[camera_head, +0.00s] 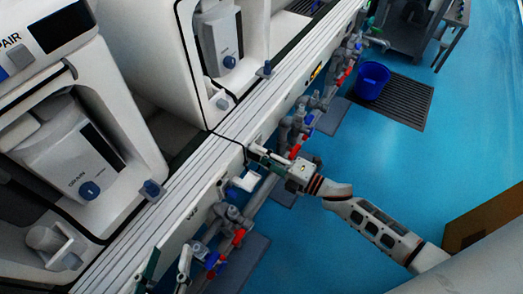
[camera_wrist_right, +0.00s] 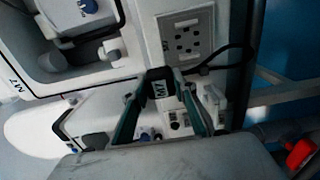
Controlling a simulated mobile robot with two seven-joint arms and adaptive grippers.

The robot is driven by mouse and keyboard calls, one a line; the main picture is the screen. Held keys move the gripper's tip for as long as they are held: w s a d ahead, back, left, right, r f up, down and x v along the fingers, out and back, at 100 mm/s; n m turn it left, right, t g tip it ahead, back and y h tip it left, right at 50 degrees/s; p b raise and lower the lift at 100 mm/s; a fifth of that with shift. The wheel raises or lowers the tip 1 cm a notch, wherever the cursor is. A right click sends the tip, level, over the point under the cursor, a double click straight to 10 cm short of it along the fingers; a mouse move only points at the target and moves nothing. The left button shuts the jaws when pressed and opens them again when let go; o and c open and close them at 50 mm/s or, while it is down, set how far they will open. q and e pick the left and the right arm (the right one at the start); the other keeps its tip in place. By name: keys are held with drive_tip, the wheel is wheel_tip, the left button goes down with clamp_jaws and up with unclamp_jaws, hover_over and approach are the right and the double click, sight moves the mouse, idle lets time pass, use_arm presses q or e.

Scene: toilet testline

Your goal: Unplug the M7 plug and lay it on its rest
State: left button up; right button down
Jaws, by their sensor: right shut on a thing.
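The M7 plug (camera_wrist_right: 160,88) is a dark block with a white M7 label, between the green fingers of my right gripper (camera_wrist_right: 161,98) in the right wrist view. The gripper is shut on it. A black cable curves off to the right. A grey socket plate (camera_wrist_right: 186,38) lies just above the plug in that view; whether the plug touches it I cannot tell. In the head view my right gripper (camera_head: 262,157) is at the rail's side, and the plug is mostly hidden. My left gripper (camera_head: 168,266) is at the bottom edge, fingers apart, partly cut off. I cannot make out the plug's rest.
White toilet units (camera_head: 85,160) stand behind the long white rail (camera_head: 190,185). Grey pipes with red valve handles (camera_head: 296,151) run along its front. A blue bucket (camera_head: 371,81) stands on a dark floor grate (camera_head: 405,103). The blue floor is open at the right.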

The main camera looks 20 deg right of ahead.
use_arm(q)
drive_tip(key=shift+w+r, duration=0.15)
drive_tip(key=shift+r, duration=0.45)
use_arm(e)
hover_over(252, 182)
drive_tip(key=shift+w+a, duration=0.25)
drive_tip(key=shift+w, duration=0.1)
use_arm(q)
drive_tip(key=shift+g, duration=0.3)
drive_tip(key=shift+s+f+b, duration=0.2)
drive_tip(key=shift+f+b, duration=0.05)
drive_tip(key=shift+f, duration=0.45)
drive_tip(key=shift+s+f+b, duration=0.25)
drive_tip(key=shift+f, duration=0.5)
drive_tip(key=shift+s+f+b, duration=0.2)
drive_tip(key=shift+f+b, duration=0.05)
drive_tip(key=shift+f, duration=0.45)
use_arm(e)
drive_tip(key=shift+f, duration=1.45)
